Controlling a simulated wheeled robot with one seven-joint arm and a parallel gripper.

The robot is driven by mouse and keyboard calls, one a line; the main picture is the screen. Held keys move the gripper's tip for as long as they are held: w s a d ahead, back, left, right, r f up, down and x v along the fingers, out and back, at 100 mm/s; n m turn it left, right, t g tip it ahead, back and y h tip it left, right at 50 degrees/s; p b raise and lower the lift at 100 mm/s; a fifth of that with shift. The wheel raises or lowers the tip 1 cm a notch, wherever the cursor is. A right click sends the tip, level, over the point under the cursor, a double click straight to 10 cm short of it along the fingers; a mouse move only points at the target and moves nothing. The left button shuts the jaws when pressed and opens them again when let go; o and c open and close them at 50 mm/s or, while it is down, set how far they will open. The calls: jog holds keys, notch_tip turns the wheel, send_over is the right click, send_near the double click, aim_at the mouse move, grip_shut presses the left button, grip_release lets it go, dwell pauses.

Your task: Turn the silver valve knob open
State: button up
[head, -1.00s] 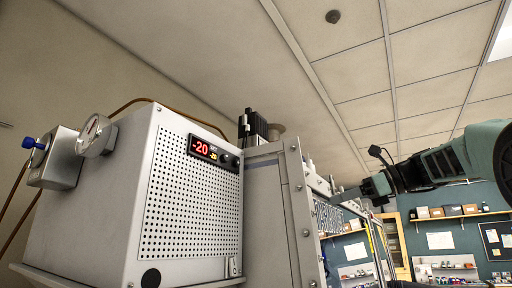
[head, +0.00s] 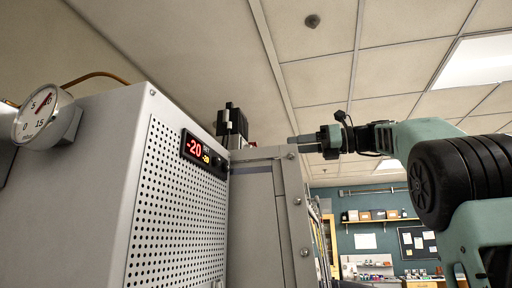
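I cannot make out a silver valve knob in the head view. My gripper (head: 298,139) is at the right of centre, pointing left, in front of the ceiling. Its fingertips appear near the upper corner of the grey metal frame (head: 262,153). The fingers are seen side-on and small, so whether they are open or shut is unclear. I see nothing held in them.
A grey perforated cabinet (head: 178,205) with a red display (head: 204,153) reading -20 fills the left. A round dial gauge (head: 43,118) is at its left. A black device (head: 232,125) stands behind the frame. Shelves (head: 385,220) are in the far background.

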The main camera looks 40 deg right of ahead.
jog(key=p+x, duration=0.3)
jog(key=x, duration=0.7)
jog(key=shift+w+a+r+p, duration=0.1)
jog(key=shift+w+a+p, duration=0.2)
jog(key=shift+p, duration=0.1)
jog(key=shift+w+a, duration=0.25)
jog(key=shift+w, duration=0.15)
jog(key=c, duration=1)
